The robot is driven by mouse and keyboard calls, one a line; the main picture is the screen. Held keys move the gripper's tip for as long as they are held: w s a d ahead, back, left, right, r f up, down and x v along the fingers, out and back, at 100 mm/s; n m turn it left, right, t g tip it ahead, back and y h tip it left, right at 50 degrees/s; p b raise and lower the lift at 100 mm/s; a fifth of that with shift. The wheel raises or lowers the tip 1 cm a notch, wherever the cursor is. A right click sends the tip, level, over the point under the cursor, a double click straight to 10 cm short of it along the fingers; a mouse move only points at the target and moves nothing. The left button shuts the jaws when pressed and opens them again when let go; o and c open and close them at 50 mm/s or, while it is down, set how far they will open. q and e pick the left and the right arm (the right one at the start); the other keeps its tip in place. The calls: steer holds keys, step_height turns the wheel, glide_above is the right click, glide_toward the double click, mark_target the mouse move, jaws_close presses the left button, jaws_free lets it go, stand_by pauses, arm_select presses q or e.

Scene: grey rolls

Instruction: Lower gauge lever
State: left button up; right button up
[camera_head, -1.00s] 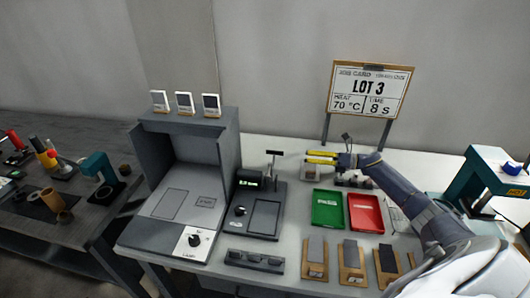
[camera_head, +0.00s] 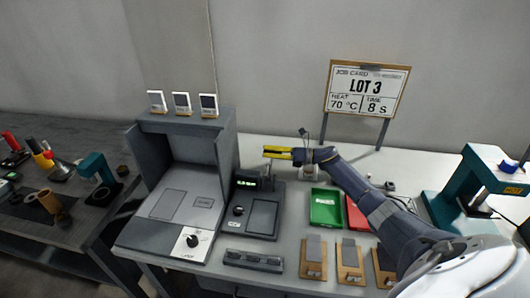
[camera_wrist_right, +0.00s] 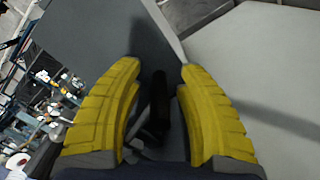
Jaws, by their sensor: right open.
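The gauge (camera_head: 262,217) is a dark grey box with a lit green display (camera_head: 246,184) and a round knob, standing on the bench. My right gripper (camera_head: 267,152), with yellow fingers, is above and behind the gauge and covers the place of its lever in the head view. In the right wrist view the open fingers (camera_wrist_right: 160,80) have a dark upright bar, likely the lever handle (camera_wrist_right: 158,98), between them; I cannot tell whether they touch it. My left gripper is not in view.
A grey booth (camera_head: 180,150) stands left of the gauge. A green tray (camera_head: 326,208) and a red tray (camera_head: 357,217) lie to the right, the red one partly behind my arm. A teal press (camera_head: 460,188) is at far right. A job card (camera_head: 367,90) stands behind.

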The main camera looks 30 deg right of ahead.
steer(key=shift+w+a, duration=0.4)
steer(key=shift+a, duration=0.05)
jaws_close()
stand_by(0.6)
